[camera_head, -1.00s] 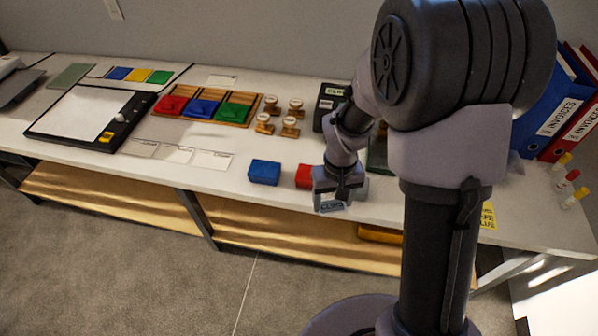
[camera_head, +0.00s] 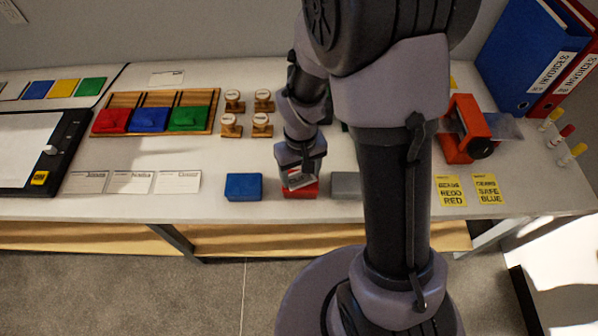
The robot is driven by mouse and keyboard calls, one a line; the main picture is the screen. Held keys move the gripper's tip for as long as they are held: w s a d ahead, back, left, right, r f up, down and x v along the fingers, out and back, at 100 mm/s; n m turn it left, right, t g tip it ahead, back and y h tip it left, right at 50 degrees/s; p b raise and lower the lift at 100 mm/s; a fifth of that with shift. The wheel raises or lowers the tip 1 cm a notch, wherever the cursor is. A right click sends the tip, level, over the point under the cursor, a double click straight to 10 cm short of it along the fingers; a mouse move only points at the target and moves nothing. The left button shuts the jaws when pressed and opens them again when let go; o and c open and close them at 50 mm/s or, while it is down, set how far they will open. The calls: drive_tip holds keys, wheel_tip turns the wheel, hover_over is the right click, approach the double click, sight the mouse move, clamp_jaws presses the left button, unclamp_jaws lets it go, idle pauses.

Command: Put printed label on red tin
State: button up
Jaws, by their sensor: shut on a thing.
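The red tin (camera_head: 301,193) sits near the front edge of the table, between a blue tin (camera_head: 243,187) and a grey tin (camera_head: 346,186). My gripper (camera_head: 299,176) is over the red tin and hides most of its top. It is shut on the printed label (camera_head: 301,181), a small pale piece that shows tilted between the fingers, over the tin's front part. Its print is too small to read. I cannot tell whether the label touches the tin.
Several wooden stamps (camera_head: 231,125) and a tray of red, blue and green pads (camera_head: 155,112) stand behind. White cards (camera_head: 131,182) lie left of the blue tin. An orange dispenser (camera_head: 462,128) and yellow cards (camera_head: 449,190) are at right. My arm hides part of the table.

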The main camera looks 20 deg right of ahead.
sight(300, 178)
drive_tip(key=shift+s+f+b, duration=0.5)
drive_tip(key=shift+s+f, duration=0.05)
drive_tip(key=shift+f, duration=0.2)
drive_tip(key=o, duration=1.3)
drive_tip(key=r+p, duration=0.1)
drive_tip(key=r, duration=0.1)
drive_tip(key=w+r+p, duration=0.1)
drive_tip(key=r+p, duration=0.1)
drive_tip(key=r, duration=0.1)
drive_tip(key=shift+w+r, duration=0.15)
drive_tip(key=shift+w, duration=0.05)
wheel_tip(300, 178, up, 12)
drive_tip(key=s+r+m+t+p, duration=0.1)
drive_tip(key=p, duration=0.2)
drive_tip(key=s+a+r+m+t+y, duration=0.1)
drive_tip(key=s+a+r+m+t, duration=0.1)
drive_tip(key=s+r, duration=0.4)
drive_tip(key=s+a+r+m+t+y, duration=0.1)
drive_tip(key=s+a+r+m+t, duration=0.1)
drive_tip(key=s+r, duration=0.4)
drive_tip(key=shift+r+t, duration=0.4)
drive_tip(key=shift+r, duration=0.3)
drive_tip(key=shift+f+b, duration=0.7)
drive_tip(key=shift+f, duration=0.15)
